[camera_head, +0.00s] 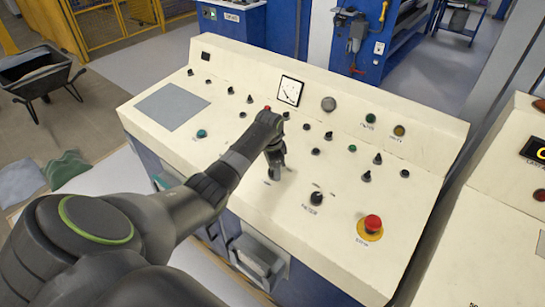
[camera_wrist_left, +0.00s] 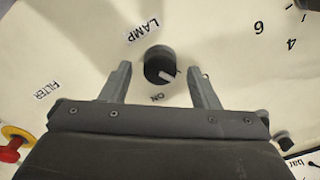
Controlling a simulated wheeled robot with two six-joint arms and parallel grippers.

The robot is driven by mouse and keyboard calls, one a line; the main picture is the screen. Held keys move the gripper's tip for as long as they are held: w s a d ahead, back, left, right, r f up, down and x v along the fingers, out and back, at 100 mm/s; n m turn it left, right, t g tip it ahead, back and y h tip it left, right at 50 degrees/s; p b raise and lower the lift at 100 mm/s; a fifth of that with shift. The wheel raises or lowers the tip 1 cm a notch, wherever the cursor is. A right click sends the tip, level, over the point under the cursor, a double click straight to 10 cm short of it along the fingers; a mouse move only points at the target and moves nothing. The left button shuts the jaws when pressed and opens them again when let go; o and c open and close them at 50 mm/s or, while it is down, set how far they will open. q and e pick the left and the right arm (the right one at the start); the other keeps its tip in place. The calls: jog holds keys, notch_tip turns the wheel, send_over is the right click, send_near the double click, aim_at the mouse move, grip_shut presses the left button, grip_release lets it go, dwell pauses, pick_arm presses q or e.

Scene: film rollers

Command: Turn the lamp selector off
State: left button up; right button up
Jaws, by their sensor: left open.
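The lamp selector (camera_wrist_left: 158,62) is a round black knob on the cream panel in the left wrist view. The word LAMP is printed above it and ON below it. Its white pointer mark runs toward the lower right in that view. My left gripper (camera_wrist_left: 161,82) is open, with one finger on each side of the knob; whether they touch it I cannot tell. In the head view my left gripper (camera_head: 274,172) is over the middle of the console, and the selector cannot be made out there. My right gripper is not in view.
The sloped cream console (camera_head: 180,143) carries several small knobs and buttons close around the gripper. A red mushroom button (camera_head: 373,222) on a yellow base is at the lower right. A dial gauge (camera_head: 290,91) stands behind. A second console (camera_head: 495,230) is at the right.

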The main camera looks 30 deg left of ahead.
aim_at(270, 172)
pick_arm(q)
notch_tip(270, 172, up, 17)
jog(key=s, duration=0.1)
jog(key=shift+s+b, duration=0.35)
jog(key=shift+s, duration=0.05)
jog(key=shift+a, duration=0.1)
